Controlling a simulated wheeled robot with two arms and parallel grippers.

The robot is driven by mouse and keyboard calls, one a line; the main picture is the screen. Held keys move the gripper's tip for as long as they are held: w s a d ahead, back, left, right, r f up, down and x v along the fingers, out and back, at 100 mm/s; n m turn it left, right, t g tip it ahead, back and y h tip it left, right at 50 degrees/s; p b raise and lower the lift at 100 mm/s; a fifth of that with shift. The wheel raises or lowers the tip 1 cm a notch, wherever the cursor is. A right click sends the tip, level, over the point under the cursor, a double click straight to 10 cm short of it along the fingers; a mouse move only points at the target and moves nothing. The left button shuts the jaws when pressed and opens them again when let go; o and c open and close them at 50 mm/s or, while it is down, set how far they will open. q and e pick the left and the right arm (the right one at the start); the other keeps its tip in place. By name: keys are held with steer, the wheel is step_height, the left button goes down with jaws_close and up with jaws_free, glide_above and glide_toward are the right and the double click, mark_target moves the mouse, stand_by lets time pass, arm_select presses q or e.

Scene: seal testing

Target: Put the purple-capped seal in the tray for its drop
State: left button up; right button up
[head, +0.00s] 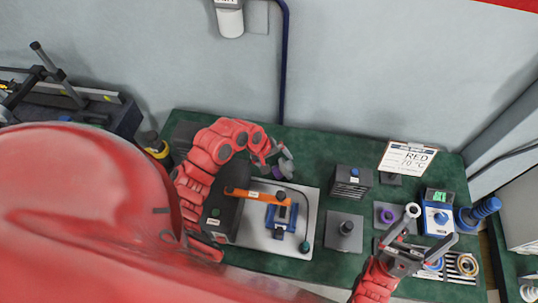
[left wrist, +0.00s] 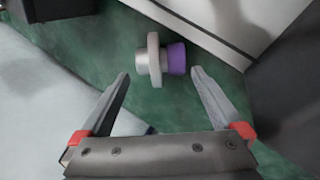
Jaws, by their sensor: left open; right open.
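The purple-capped seal (left wrist: 154,58) shows in the left wrist view over the green bench top, with a silver body, a pale flange and a purple cap to the right. My left gripper (left wrist: 160,74) is open, its fingertips to either side of the seal and apart from it. In the head view this gripper (head: 280,153) is at the bench's back left, with a small purple spot (head: 277,172) just below it. My right gripper (head: 432,226) is open over the right side of the bench. A tray (head: 461,283) with several rings lies beneath it, partly hidden.
A pale plate (head: 255,238) carries an orange-and-blue fixture (head: 281,215). Two grey square plates hold a cylinder (head: 346,228) and a purple ring (head: 387,215). A dark block (head: 350,182), a "RED 70 °C" sign (head: 408,158) and a blue device (head: 437,215) stand nearby.

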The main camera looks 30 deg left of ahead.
arm_select(q)
steer(key=b+v, duration=0.2)
steer(key=v, duration=0.5)
steer(key=b, duration=0.2)
glide_toward(281, 166)
steer(key=p+x, duration=0.1)
steer(key=x, duration=0.2)
steer(key=p+x, duration=0.1)
steer(key=x, duration=0.2)
steer(key=shift+w+a+f, duration=0.15)
steer(key=shift+f, duration=0.05)
steer(key=shift+w+d+f+p, duration=0.1)
steer(key=shift+d+f+p, duration=0.15)
steer(key=shift+f+p, duration=0.25)
steer(key=p+x, duration=0.1)
steer(key=x, duration=0.2)
steer(key=shift+w+d+f, duration=0.1)
steer(key=shift+f, duration=0.45)
steer(key=shift+c, duration=0.2)
jaws_close()
